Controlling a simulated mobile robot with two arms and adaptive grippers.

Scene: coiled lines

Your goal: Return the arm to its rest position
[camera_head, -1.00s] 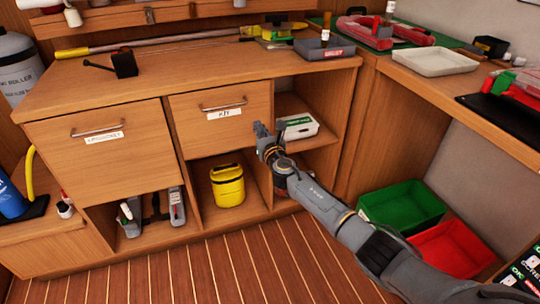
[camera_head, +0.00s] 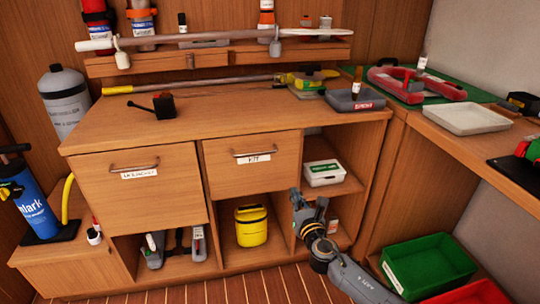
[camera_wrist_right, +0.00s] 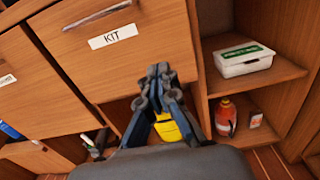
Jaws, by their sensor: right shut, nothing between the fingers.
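My right gripper (camera_head: 309,206) comes in from the lower right in the head view. It is shut and empty, in front of the lower right compartment of the wooden cabinet (camera_head: 220,120). In the right wrist view my right gripper (camera_wrist_right: 158,80) points toward the cabinet front, below the drawer labelled KIT (camera_wrist_right: 115,37). A yellow container (camera_wrist_right: 168,130) shows partly behind its fingers. My left gripper is not in view.
The KIT drawer (camera_head: 275,174) and the left drawer (camera_head: 100,196) are closed. A white box (camera_head: 324,173) sits on the right shelf. The yellow container (camera_head: 251,226) stands in the lower middle compartment. Green (camera_head: 455,262) and red (camera_head: 478,293) bins lie at the lower right.

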